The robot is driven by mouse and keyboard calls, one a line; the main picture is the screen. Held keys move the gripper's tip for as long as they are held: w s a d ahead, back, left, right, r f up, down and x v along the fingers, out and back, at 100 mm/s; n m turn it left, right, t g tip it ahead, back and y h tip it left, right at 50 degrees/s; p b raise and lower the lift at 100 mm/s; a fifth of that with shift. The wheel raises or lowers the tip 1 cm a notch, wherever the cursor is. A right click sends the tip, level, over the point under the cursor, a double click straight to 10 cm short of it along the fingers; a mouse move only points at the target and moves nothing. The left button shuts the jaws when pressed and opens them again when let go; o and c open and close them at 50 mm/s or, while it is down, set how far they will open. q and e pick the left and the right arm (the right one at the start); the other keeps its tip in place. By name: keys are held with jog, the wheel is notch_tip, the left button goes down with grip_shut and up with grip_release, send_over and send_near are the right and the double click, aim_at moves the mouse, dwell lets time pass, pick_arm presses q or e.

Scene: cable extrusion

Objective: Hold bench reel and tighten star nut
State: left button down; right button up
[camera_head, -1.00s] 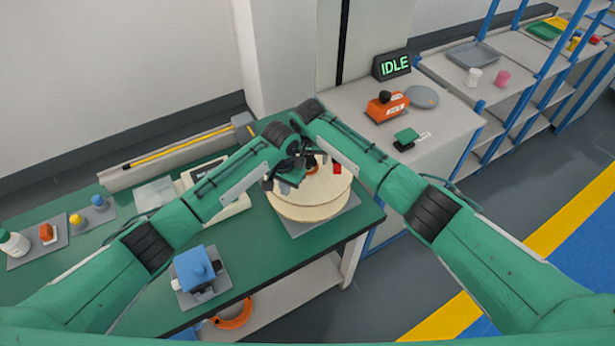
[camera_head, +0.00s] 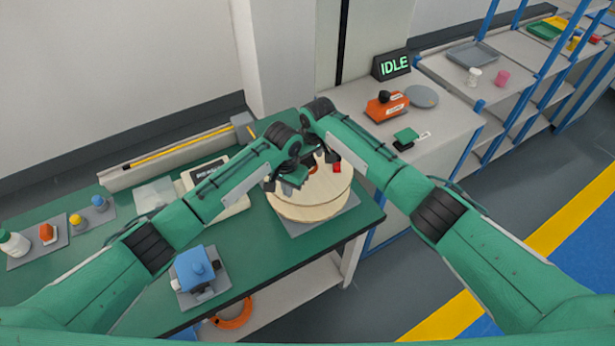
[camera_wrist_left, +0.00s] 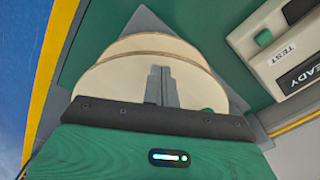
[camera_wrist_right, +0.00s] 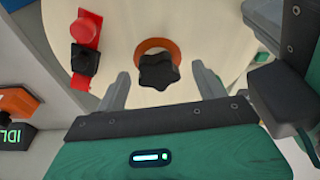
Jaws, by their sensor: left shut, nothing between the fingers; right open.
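The wooden bench reel (camera_head: 312,203) stands on a grey plate on the green bench; its pale flanges also show in the left wrist view (camera_wrist_left: 110,78). The black star nut (camera_wrist_right: 158,72) sits at the reel's centre against an orange ring (camera_wrist_right: 152,46). My right gripper (camera_wrist_right: 163,85) is open, its fingers on either side of the star nut in that view; contact cannot be told. My left gripper (camera_wrist_left: 161,70) is shut and empty, fingertips together over the reel's flange. In the head view my left gripper (camera_head: 290,183) is over the reel's left side.
A tester box (camera_wrist_left: 285,50) stands beside the reel. A blue device (camera_head: 194,267) is at the bench's front. A side table holds an IDLE display (camera_head: 391,66).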

jog(key=n+g, duration=0.1)
jog(key=n, duration=0.5)
jog(key=shift+y, duration=0.4)
jog(key=shift+w+d, duration=0.15)
jog(key=c, duration=0.9)
jog(key=m+t, duration=0.1)
jog(key=m, duration=0.5)
jog(key=shift+h, duration=0.4)
jog(key=m, duration=0.4)
jog(key=shift+m+t+h, duration=0.3)
jog(key=shift+m+h, duration=0.1)
jog(key=m, duration=0.3)
jog(key=shift+f+h, duration=0.1)
jog(key=shift+h, duration=0.3)
jog(key=o, duration=0.9)
